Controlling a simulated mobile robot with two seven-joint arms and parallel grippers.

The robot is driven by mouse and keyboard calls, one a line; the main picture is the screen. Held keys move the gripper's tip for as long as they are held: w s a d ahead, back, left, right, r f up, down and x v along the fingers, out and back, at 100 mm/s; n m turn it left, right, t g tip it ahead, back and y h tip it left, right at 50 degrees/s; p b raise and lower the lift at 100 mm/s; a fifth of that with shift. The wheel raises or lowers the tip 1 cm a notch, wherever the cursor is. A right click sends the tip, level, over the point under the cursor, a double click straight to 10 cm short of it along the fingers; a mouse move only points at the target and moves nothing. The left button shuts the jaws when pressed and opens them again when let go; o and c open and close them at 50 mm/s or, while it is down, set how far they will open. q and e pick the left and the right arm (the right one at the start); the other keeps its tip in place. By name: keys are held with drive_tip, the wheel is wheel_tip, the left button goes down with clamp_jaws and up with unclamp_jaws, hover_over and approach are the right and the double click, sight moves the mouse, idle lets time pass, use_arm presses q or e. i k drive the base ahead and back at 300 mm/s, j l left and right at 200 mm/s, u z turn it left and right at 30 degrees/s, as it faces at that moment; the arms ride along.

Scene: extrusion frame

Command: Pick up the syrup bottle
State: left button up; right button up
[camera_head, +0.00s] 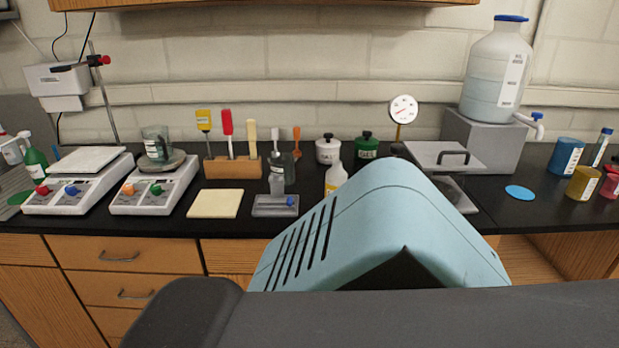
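No bottle in view has a label I can read as syrup. A small white bottle with a yellow label (335,180) stands on the black counter, its lower right side hidden by a blue vented shape in front. A green bottle (36,160) with a white top stands at the far left. I cannot tell which is the syrup bottle. Neither of my grippers shows.
The blue vented shape and a dark grey one fill the lower middle. On the counter (110,222) stand two white hotplates (77,190), a wooden tool rack (233,168), white and green lidded jars (366,148), and a large jug (497,75) on a grey box.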

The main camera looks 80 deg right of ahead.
sight(335, 176)
drive_tip(key=z, duration=2.75)
